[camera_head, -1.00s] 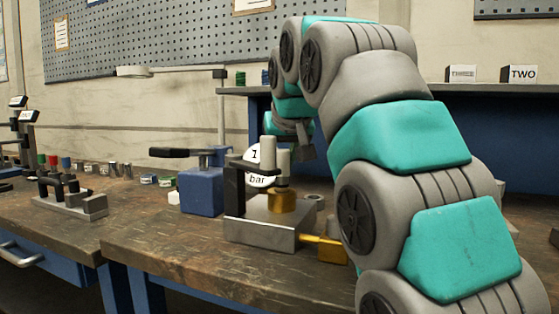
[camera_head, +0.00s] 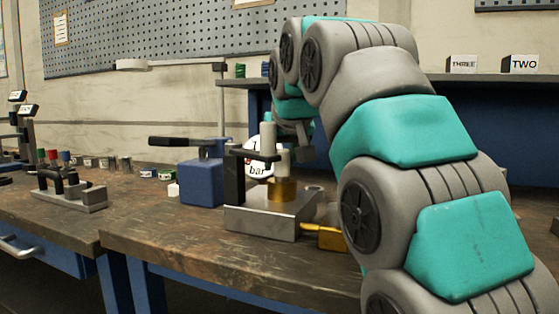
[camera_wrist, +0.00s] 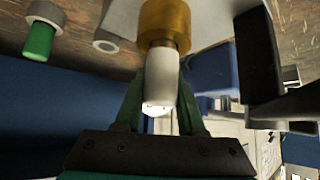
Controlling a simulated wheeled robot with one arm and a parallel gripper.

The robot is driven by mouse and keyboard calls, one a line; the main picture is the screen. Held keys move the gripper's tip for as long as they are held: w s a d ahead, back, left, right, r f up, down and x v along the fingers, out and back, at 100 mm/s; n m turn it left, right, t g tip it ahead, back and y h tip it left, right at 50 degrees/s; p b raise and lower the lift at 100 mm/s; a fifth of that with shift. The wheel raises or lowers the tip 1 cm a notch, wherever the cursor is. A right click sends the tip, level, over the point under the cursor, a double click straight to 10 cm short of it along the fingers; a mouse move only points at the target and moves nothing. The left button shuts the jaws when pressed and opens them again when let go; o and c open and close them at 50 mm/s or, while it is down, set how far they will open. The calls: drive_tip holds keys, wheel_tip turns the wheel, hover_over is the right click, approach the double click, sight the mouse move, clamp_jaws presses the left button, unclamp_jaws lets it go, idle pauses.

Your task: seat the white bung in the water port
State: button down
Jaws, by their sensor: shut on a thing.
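The white bung (camera_wrist: 164,84) is a pale cylinder between the two green fingers of my gripper (camera_wrist: 163,66) in the wrist view. My gripper is shut on it. Its far end meets the brass collar (camera_wrist: 165,22), which looks like the water port; how deep it sits cannot be told. In the head view a pale cylinder (camera_head: 283,162) stands upright over the brass collar (camera_head: 282,190) on a grey metal block (camera_head: 262,222). My gripper is mostly hidden there behind the fixture and my arm.
A black clamp arm (camera_head: 236,178) with a tall grey cylinder (camera_head: 268,138) stands beside the collar. A blue block (camera_head: 202,182) with a black lever is to the left.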

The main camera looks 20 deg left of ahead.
drive_tip(key=shift+f, duration=0.25)
drive_tip(key=shift+c, duration=2.2)
unclamp_jaws()
